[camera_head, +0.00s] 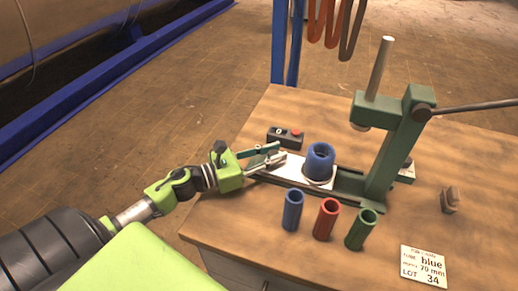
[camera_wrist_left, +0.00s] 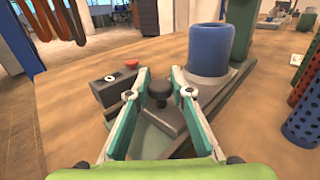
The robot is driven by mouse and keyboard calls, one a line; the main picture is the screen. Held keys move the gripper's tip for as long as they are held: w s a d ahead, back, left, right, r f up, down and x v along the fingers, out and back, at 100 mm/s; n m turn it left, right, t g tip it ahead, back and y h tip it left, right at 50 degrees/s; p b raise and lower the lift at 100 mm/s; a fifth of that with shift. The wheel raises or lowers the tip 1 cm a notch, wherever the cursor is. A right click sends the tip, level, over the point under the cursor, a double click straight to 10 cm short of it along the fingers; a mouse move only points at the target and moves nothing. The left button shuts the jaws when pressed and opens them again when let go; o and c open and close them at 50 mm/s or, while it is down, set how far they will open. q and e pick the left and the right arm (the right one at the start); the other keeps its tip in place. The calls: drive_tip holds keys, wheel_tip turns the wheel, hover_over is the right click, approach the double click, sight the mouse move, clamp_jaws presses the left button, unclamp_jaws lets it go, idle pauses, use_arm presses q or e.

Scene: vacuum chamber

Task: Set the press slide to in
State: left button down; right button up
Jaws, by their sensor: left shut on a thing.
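The green arbor press (camera_head: 398,140) stands on the wooden table, its ram over the right part of its base. The press slide (camera_head: 288,169) is a pale plate on the base, sitting left of the ram. A blue cylindrical fixture (camera_head: 319,162) stands upright on the slide, clear of the ram; it also shows in the left wrist view (camera_wrist_left: 210,50). My left gripper (camera_head: 279,154) is at the slide's left end, shut on the dark slide knob (camera_wrist_left: 159,92), which sits between its fingers in the left wrist view. My right gripper is in neither view.
A black box with a red button (camera_head: 286,137) sits behind my left gripper. Blue (camera_head: 292,210), red (camera_head: 326,219) and green (camera_head: 361,229) tubes stand in front of the press. A label card (camera_head: 423,266) lies front right. The press lever (camera_head: 470,107) reaches right.

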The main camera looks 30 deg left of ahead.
sight(298, 168)
use_arm(q)
drive_tip(key=d, duration=0.2)
drive_tip(key=w+d, duration=0.1)
drive_tip(key=d, duration=0.3)
drive_tip(key=shift+w+d+p, duration=0.25)
drive_tip(key=shift+d+p, duration=0.05)
drive_tip(key=shift+d, duration=0.1)
drive_tip(key=c, duration=2.2)
unclamp_jaws()
drive_tip(key=o, duration=0.4)
drive_tip(key=shift+w+d, duration=0.1)
drive_tip(key=shift+d, duration=0.05)
